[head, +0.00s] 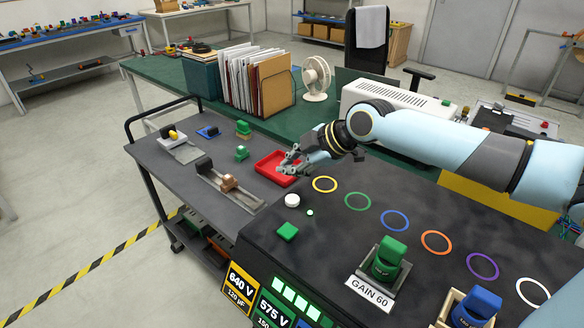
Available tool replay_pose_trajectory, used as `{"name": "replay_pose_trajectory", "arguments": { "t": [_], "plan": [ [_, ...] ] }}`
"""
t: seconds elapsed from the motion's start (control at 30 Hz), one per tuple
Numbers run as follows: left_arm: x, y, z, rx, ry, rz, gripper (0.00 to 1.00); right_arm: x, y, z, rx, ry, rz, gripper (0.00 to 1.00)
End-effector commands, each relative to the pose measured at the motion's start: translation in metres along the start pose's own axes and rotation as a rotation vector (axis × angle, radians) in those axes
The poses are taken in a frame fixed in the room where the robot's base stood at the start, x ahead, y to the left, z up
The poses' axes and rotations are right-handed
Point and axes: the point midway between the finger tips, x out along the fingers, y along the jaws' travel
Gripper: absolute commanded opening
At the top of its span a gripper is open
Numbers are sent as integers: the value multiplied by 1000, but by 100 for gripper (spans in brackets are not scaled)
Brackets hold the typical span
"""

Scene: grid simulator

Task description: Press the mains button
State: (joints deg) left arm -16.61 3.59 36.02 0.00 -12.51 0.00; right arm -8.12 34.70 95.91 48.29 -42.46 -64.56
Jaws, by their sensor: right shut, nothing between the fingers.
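A dark console (330,245) fills the lower middle of the head view. On its left part are a white round button (292,200) and a green square button (287,232), with a small lit green lamp (310,212) beside them. I see no readable label that tells which one is the mains button. My right gripper (286,161) comes in from the right on a pale blue arm. My left gripper is not in view.
Several coloured rings (395,219) run along the console. A green block labelled GAIN 60 (386,257) and a blue block (476,307) stand at its front right. A grey cart (160,172) with fixtures is at left. A green bench with files and a fan (315,75) lies behind.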

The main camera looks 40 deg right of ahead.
Motion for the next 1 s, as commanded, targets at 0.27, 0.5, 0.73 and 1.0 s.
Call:
{"name": "replay_pose_trajectory", "arguments": {
  "t": [0.27,0.5,0.73,1.0],
  "plan": [
    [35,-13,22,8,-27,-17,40,32,-24,23,1,-1,-1,0],
    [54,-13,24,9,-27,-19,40,46,-33,33,0,0,0,0],
    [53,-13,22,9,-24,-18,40,45,-33,33,-1,0,0,0],
    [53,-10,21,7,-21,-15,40,45,-33,33,-1,0,0,0]
  ]
}}
